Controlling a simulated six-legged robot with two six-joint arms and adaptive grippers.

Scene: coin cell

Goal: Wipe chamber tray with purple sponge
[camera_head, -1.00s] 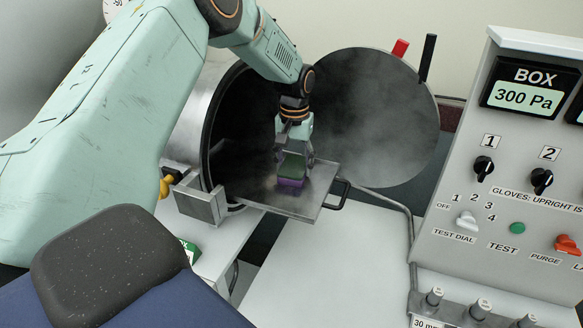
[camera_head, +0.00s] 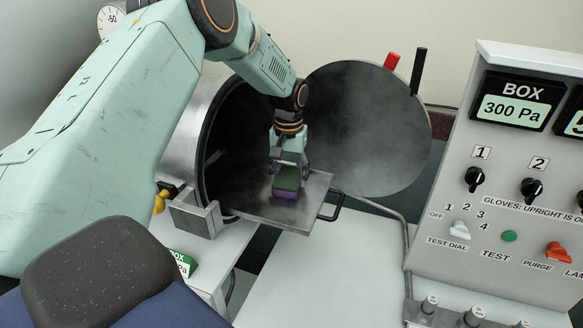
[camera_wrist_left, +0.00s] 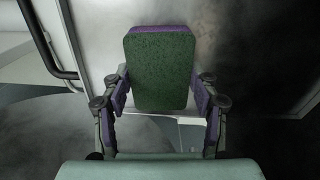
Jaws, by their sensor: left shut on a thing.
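The purple sponge with a dark green top (camera_head: 287,183) is held over the chamber tray (camera_head: 255,206), its purple side facing down. The tray is a grey metal plate that sticks out of the round chamber opening, with a black handle at its right end. My left gripper (camera_head: 288,168) is shut on the sponge from above. In the left wrist view, the sponge (camera_wrist_left: 160,70) sits between the two fingers, with the tray (camera_wrist_left: 100,50) beneath it. I cannot tell whether the sponge touches the tray. A brownish smudge shows on the tray near the sponge. My right gripper is not in view.
The round chamber door (camera_head: 375,130) stands open behind the tray. The control panel (camera_head: 515,180) with knobs and a "300 Pa" display is at the right. The white bench (camera_head: 310,275) in front is mostly clear.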

